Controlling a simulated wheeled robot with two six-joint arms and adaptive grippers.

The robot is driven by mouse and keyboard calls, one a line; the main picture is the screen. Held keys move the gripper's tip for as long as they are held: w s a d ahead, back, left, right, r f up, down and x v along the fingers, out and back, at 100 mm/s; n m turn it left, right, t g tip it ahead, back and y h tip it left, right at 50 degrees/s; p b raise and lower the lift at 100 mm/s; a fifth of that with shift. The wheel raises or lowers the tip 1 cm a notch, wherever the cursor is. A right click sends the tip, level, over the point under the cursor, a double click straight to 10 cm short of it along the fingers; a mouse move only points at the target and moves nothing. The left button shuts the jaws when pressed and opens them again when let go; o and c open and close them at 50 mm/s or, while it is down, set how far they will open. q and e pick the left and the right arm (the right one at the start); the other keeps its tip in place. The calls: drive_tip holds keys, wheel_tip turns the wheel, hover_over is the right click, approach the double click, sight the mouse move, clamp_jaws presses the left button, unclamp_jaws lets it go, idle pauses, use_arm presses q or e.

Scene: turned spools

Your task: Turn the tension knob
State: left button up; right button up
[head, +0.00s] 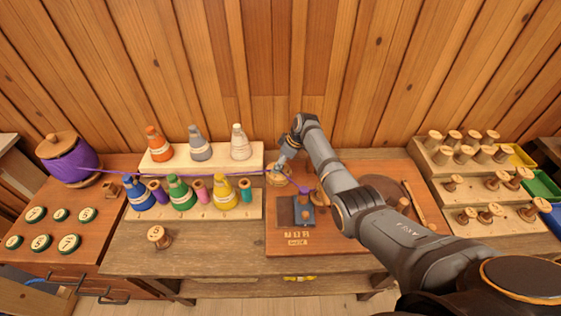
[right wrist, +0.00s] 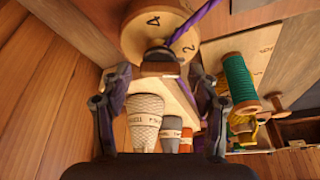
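The tension knob (right wrist: 160,32) is a round wooden dial with dark numbers, 4 and 2 among them, at the top of the right wrist view. A dark wooden grip bar (right wrist: 160,69) sticks out from its face. My right gripper (right wrist: 160,85) is open, with one finger on each side below the bar; I see gaps between the fingers and the bar. In the head view the knob's wooden disc (head: 279,178) shows just below my right gripper (head: 284,160), partly hidden. A purple thread (right wrist: 190,24) passes by the knob. My left gripper is not in view.
The thread runs from a purple pot (head: 70,160) past several thread cones on a white rack (head: 255,160). A blue device (head: 304,212) stands on the board (head: 282,240) before the knob. Racks of wooden spools (head: 480,185) stand at right.

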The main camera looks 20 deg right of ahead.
drive_tip(key=c, duration=0.9)
drive_tip(key=m+p, duration=0.2)
drive_tip(key=shift+a+r+t+p, duration=0.1)
drive_tip(key=shift+r+t+p, duration=0.2)
drive_tip(key=shift+s+a+m+h+p, duration=0.1)
drive_tip(key=shift+m+h+p, duration=0.6)
drive_tip(key=shift+m+p, duration=0.5)
drive_tip(key=m+p, duration=0.1)
drive_tip(key=m, duration=0.1)
drive_tip(key=shift+a+f+m+t+h, duration=0.1)
drive_tip(key=shift+m+t+h, duration=0.2)
drive_tip(key=shift+t+h, duration=0.1)
use_arm(q)
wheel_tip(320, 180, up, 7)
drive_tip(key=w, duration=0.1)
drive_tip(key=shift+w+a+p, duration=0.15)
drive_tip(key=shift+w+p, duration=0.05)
drive_tip(key=shift+p, duration=0.25)
use_arm(e)
drive_tip(key=shift+f+m+h, duration=0.1)
drive_tip(key=shift+m+h, duration=0.5)
drive_tip(key=shift+m, duration=0.8)
drive_tip(key=o, duration=1.2)
drive_tip(key=shift+c, duration=0.2)
